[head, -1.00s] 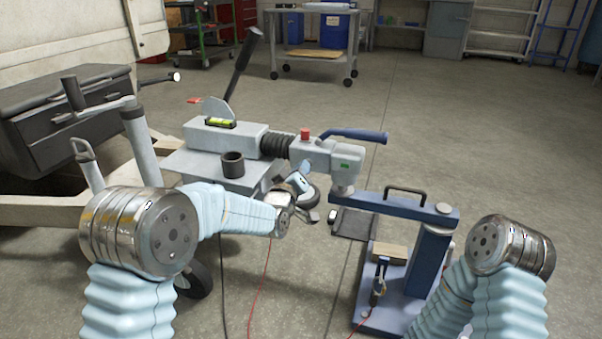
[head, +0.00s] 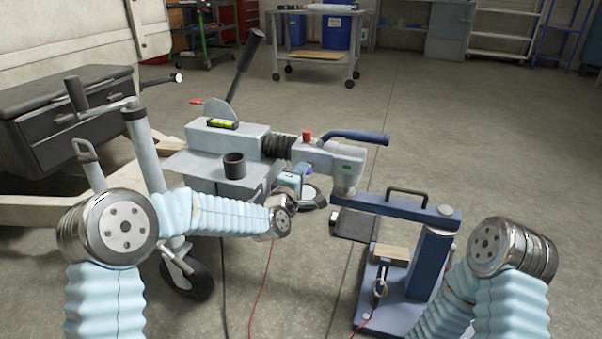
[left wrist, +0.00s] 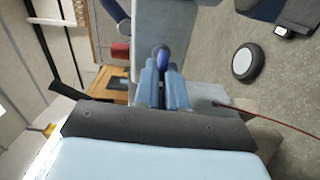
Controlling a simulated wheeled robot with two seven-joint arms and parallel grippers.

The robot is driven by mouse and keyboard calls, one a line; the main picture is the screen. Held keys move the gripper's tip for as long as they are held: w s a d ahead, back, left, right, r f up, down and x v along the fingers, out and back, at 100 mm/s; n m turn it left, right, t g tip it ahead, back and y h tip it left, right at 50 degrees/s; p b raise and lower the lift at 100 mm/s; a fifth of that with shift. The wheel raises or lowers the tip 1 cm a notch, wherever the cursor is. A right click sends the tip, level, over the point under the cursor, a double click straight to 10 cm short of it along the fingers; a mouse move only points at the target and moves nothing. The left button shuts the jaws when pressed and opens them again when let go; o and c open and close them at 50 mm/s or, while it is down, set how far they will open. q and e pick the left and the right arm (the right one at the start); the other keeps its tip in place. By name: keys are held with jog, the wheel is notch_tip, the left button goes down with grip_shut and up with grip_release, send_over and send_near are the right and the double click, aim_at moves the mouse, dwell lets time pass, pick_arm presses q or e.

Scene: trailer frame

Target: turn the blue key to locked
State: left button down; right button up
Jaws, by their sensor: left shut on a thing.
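The blue key (left wrist: 163,58) shows in the left wrist view as a small rounded blue piece between my fingertips, against the grey side of the coupling. My left gripper (left wrist: 165,82) is shut on it, with the two blue fingers close together. In the head view my left gripper (head: 302,171) is below the grey coupling head (head: 343,160), and the key there is hidden. How far the key is turned cannot be told. My right gripper is out of view; only its arm shows at the right.
A blue stand (head: 410,206) with a black handle supports the coupling's front end. A blue lever (head: 345,136) and a red knob (head: 307,135) sit on top. A black cup (head: 234,165) stands on the grey plate. A red cable (head: 262,285) hangs below. Open floor lies to the right.

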pick_arm(q)
jog(key=shift+r+n, duration=0.2)
jog(key=shift+n, duration=0.2)
jog(key=c, duration=1.2)
grip_release()
jog(key=shift+w+f, duration=0.1)
jog(key=shift+f, duration=0.1)
jog(key=v, duration=1.4)
jog(key=shift+w+d, duration=0.1)
